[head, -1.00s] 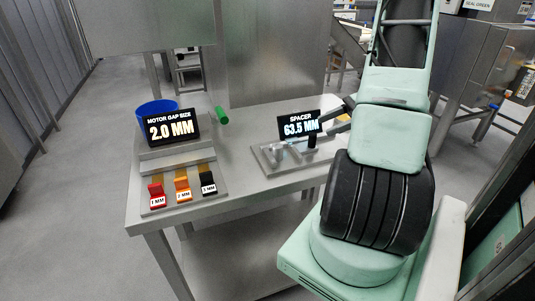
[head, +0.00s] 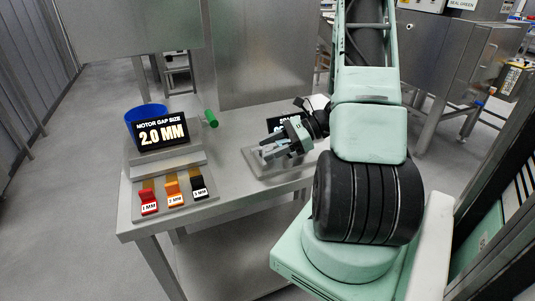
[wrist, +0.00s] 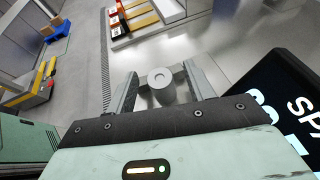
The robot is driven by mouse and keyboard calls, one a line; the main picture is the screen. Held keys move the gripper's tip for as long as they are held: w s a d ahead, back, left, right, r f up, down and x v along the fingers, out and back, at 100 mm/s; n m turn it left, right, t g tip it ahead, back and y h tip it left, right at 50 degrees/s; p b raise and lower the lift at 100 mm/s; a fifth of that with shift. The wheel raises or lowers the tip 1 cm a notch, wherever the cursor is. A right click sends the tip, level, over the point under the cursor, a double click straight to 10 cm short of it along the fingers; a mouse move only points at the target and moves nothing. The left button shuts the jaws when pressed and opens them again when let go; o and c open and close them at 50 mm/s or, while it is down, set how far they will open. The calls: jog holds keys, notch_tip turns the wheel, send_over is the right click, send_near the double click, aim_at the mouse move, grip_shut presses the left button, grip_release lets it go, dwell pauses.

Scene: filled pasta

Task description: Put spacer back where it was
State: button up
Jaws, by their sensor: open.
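A grey metal cylinder with a hole in its top, which looks like the spacer (wrist: 160,76), stands between my fingers in the wrist view. My gripper (head: 270,147) is open over the small grey plate (head: 258,172) on the right of the table. In the wrist view my gripper (wrist: 160,88) has one finger on each side of the cylinder, with gaps showing. I cannot tell how far down the fingers reach. In the head view my gripper and arm hide most of the plate's contents.
The dark spacer display (head: 283,122) stands close behind my gripper, mostly hidden. A stepped rack (head: 180,208) with red, orange and black labelled gauges stands at left, below the "2.0 MM" display (head: 161,135). A blue bin (head: 146,113) and green handle (head: 211,118) are behind.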

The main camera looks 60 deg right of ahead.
jog(key=shift+w+a+f, duration=0.25)
jog(key=shift+w+a, duration=0.2)
jog(key=shift+a, duration=0.05)
grip_shut()
jog(key=shift+r, duration=0.15)
